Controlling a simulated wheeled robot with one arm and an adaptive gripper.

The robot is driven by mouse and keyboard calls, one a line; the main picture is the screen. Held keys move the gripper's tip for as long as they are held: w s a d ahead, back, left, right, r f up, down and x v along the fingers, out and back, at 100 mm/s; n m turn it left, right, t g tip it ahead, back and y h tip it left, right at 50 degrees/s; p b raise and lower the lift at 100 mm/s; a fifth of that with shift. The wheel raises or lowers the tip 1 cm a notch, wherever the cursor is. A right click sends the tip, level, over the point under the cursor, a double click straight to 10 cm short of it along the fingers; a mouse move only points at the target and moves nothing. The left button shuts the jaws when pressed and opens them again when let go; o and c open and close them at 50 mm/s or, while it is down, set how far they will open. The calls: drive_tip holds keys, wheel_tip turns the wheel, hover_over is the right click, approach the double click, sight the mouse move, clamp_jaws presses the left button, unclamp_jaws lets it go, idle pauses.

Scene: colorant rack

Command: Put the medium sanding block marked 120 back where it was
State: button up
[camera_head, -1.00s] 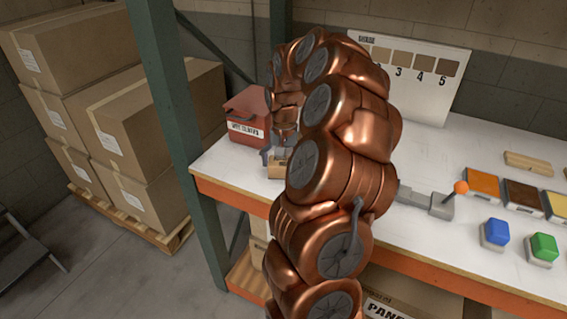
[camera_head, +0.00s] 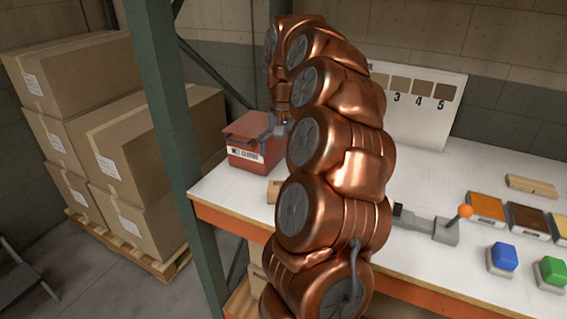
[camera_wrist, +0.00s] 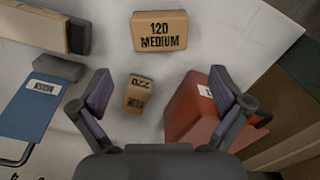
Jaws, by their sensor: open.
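In the wrist view, a tan block (camera_wrist: 160,32) marked 120 MEDIUM lies on the white tabletop (camera_wrist: 110,30), beyond my fingertips. A smaller-looking tan block (camera_wrist: 138,94) with dark print lies below, between my fingers in the picture; its marking is hard to read. My gripper (camera_wrist: 160,92) is open and empty above the table. In the head view, my gripper (camera_head: 281,128) hangs by the red box (camera_head: 262,134). One tan block (camera_head: 272,191) shows near the table's front edge, partly hidden by my arm.
The red box (camera_wrist: 195,108) is close beside my right finger in the wrist view. A blue item (camera_wrist: 32,112) and a grey piece (camera_wrist: 57,67) are at left. In the head view, a green post (camera_head: 165,110) stands left of the table; a lever with an orange knob (camera_head: 465,211) is at right.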

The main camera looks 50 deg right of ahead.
drive_tip(key=shift+r, duration=0.25)
drive_tip(key=s+a+n, duration=0.3)
drive_tip(key=a, duration=0.8)
drive_tip(key=s+a+n, duration=0.2)
drive_tip(key=a+n, duration=0.2)
drive_tip(key=a, duration=0.7)
drive_tip(key=s+a+f+n+g, duration=0.1)
drive_tip(key=s+a+f, duration=0.3)
drive_tip(key=s, duration=0.5)
drive_tip(key=s+a+f+n, duration=0.2)
drive_tip(key=s+a+f, duration=0.3)
drive_tip(key=s, duration=0.5)
drive_tip(key=shift+a+g, duration=0.4)
drive_tip(key=shift+a, duration=0.55)
